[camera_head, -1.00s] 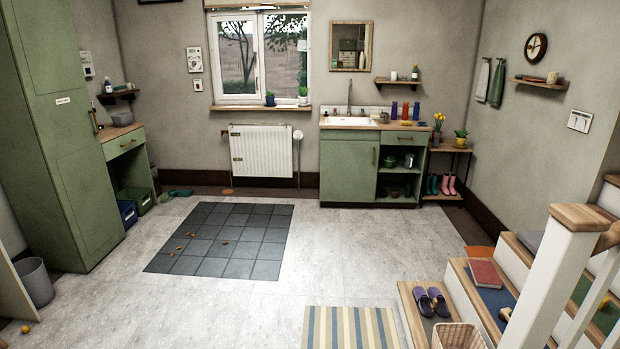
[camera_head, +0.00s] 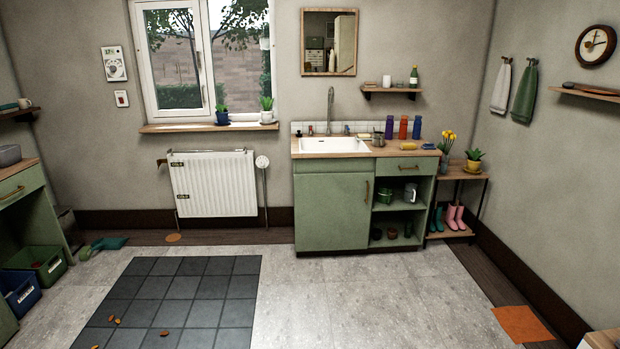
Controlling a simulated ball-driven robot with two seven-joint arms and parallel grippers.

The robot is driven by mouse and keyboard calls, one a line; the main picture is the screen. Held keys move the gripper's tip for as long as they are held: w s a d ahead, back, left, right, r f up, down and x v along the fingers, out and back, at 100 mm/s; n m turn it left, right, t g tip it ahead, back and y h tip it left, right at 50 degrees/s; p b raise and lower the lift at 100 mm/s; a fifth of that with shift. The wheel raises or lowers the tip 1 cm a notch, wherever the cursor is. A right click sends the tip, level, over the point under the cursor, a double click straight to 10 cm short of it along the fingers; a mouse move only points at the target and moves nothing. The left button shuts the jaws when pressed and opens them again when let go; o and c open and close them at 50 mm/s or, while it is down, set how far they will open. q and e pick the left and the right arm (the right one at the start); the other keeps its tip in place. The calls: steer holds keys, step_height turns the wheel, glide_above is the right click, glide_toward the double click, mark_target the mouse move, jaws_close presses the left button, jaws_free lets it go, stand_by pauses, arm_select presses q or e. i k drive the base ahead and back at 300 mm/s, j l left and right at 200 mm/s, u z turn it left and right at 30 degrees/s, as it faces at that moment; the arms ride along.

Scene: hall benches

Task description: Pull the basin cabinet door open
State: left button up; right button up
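The green basin cabinet (camera_head: 325,230) stands against the back wall, right of the radiator. Its door (camera_head: 330,212) is the left part of the front and is shut. A vertical brass handle (camera_head: 366,193) sits near the door's right edge. The white basin (camera_head: 333,145) with a tall tap is set in the wooden top above the door. To the door's right are a drawer (camera_head: 403,168) and open shelves with pots and a jug. Neither of my grippers is in view.
Bare pale floor (camera_head: 350,290) lies in front of the cabinet, with dark tiles (camera_head: 175,300) and scattered leaves at left. A radiator (camera_head: 215,185) is left of the cabinet. A rack (camera_head: 460,174) with boots stands right. An orange mat (camera_head: 522,324) lies at lower right.

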mark_target(332, 211)
steer(key=i+z, duration=0.15)
steer(key=i, duration=0.45)
steer(key=i+z, duration=0.1)
steer(key=i, duration=0.45)
steer(key=i+j+z, duration=0.15)
steer(key=i, duration=0.4)
steer(key=i+j+z, duration=0.15)
steer(key=i, duration=0.45)
